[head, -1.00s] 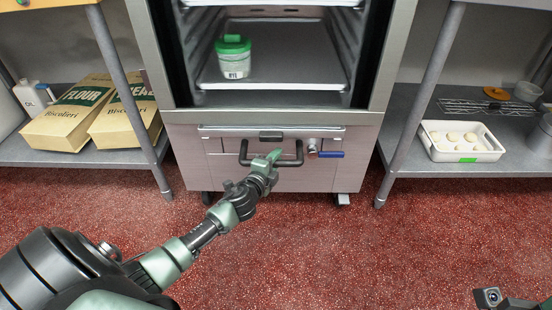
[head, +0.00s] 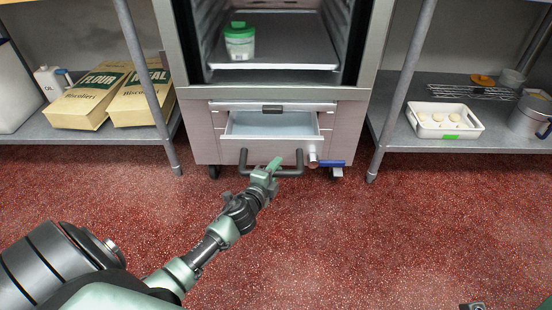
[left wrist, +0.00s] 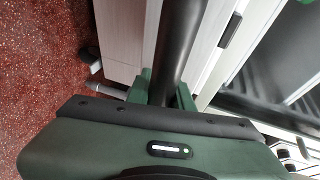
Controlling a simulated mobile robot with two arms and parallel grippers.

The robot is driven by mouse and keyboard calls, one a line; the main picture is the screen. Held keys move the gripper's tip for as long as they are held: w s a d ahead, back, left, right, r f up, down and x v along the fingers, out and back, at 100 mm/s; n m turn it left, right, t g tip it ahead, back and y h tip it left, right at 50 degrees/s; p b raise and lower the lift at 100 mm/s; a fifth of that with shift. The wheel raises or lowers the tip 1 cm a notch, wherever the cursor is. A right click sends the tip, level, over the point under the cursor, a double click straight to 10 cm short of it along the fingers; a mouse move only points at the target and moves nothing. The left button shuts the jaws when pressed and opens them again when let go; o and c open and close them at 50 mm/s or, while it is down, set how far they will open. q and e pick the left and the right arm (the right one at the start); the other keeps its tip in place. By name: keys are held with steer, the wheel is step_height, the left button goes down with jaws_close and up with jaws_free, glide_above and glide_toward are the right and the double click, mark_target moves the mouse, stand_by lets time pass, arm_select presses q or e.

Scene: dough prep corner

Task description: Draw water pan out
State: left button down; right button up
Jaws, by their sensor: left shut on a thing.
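The water pan (head: 270,124) is a pale drawer-like pan low in the front of the proofing cabinet. It stands partly out, and its light inside shows from above. Its dark bar handle (head: 290,172) sits across the front. In the left wrist view the dark handle bar (left wrist: 175,50) runs between the green fingers (left wrist: 165,88). At the bottom right edge of the head view a small dark piece shows; my right gripper's jaws are not visible.
A valve with a blue lever (head: 331,163) sits right of the handle. Above, the open cabinet holds a green-lidded tub (head: 239,42). Shelves flank it, with flour bags (head: 90,97) left and a white dough tray (head: 444,121) right. The red floor in front is clear.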

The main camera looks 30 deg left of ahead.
arm_select(q)
steer(key=s+d, duration=0.4)
steer(key=s, duration=0.2)
steer(key=shift+s+p, duration=0.2)
steer(key=shift+p, duration=0.1)
steer(key=c, duration=1.3)
jaws_free()
steer(key=shift+o, duration=0.2)
steer(key=p+v, duration=0.1)
steer(key=v, duration=0.6)
steer(key=shift+s, duration=0.35)
